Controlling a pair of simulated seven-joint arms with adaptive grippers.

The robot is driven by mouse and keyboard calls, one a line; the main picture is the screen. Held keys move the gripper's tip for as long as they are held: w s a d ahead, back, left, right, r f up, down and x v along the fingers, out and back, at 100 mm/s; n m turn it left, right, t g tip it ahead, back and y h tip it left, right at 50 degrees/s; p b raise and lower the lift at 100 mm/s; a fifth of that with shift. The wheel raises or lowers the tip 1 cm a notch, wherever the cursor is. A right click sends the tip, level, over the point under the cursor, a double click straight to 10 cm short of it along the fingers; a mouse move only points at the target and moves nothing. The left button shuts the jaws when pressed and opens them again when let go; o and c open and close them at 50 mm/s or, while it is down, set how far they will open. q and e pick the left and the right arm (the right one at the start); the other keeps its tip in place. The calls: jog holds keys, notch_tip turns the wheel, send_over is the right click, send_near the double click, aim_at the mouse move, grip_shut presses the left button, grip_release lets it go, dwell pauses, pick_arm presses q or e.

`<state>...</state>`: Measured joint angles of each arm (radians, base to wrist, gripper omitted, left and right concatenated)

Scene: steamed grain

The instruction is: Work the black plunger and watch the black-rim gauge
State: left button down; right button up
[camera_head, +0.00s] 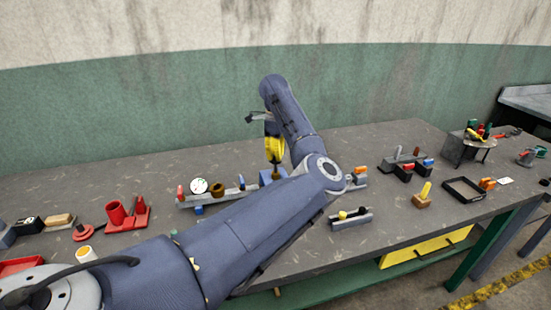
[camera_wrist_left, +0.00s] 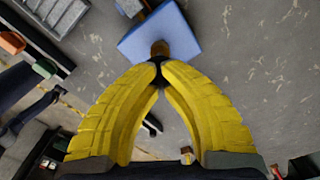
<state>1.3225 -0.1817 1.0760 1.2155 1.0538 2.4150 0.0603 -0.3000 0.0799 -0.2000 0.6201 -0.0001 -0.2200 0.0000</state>
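My left gripper (camera_head: 274,150) points down with its yellow fingers above a blue block (camera_head: 268,178). In the left wrist view its fingertips (camera_wrist_left: 158,72) come together around a small black part, the black plunger (camera_wrist_left: 157,74). A brown collar (camera_wrist_left: 160,48) sits beyond it on the blue block (camera_wrist_left: 143,39). Most of the plunger is hidden by the fingers. A round white-faced gauge with a dark rim (camera_head: 199,186) stands to the left on a long grey base; its reading is too small to make out. My right gripper does not show.
A brown ring (camera_head: 217,190) is beside the gauge. Red fittings (camera_head: 126,215) stand at the left of the grey table. A small grey rack (camera_head: 350,219), a black tray (camera_head: 463,190) and a yellow-handled block (camera_head: 423,197) are at the right. My left arm covers the table's front middle.

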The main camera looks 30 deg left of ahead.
aim_at(276, 163)
pick_arm(q)
jog(key=shift+f, duration=1.75)
jog(key=shift+r, duration=3.8)
